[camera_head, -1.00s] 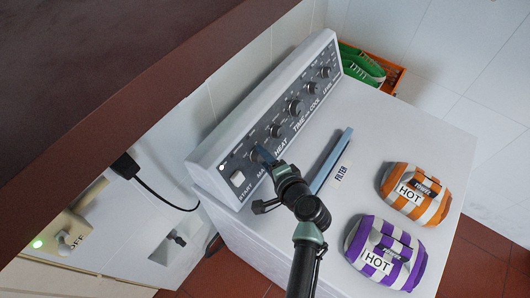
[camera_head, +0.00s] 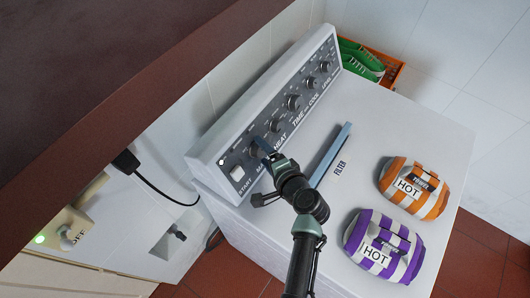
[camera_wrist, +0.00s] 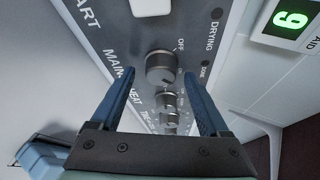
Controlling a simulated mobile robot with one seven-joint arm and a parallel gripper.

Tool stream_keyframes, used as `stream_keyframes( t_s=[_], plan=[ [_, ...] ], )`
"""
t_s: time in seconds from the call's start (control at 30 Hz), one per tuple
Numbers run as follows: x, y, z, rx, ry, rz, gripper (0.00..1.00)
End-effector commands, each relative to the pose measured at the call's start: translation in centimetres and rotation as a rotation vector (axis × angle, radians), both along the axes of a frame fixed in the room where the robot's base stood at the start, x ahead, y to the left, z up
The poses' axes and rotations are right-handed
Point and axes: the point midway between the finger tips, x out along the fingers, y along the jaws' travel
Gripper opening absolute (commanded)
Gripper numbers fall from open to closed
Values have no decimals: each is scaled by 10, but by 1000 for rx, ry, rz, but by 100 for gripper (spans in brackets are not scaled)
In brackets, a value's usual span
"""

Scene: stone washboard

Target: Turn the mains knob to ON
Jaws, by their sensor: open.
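The mains knob (camera_wrist: 160,68) is a round dark grey knob with a lighter rim on the sloped control panel (camera_head: 219,163). In the wrist view it lies beside the "MAIN" lettering, with "OFF" printed at its upper right; its pointer mark is not clear. My gripper (camera_wrist: 155,76) is open, with one blue finger on each side of the knob in that view. Whether either finger touches it I cannot tell. In the head view my gripper (camera_head: 263,147) is at the panel above "MAIN", and its fingers largely hide the knob.
More knobs, including the heat knob (camera_head: 277,125), continue along the panel. A white start button (camera_head: 237,173) sits nearby. The blue filter handle (camera_head: 331,154), orange pouch (camera_head: 433,203) and purple pouch (camera_head: 357,232) are on the white top. A wall switch (camera_head: 70,229) reads OFF.

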Motion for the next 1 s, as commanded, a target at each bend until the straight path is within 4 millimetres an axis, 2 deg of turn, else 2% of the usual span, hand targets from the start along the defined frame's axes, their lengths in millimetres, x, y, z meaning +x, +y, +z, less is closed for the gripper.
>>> stream_keyframes(
  t_s=[0.23,0.73,1.0],
  plan=[
    [-11,-6,6,-1,-2,-1,79],
    [-80,-39,44,-1,-1,-3,79],
    [-102,-50,57,0,0,-2,79]
  ],
)
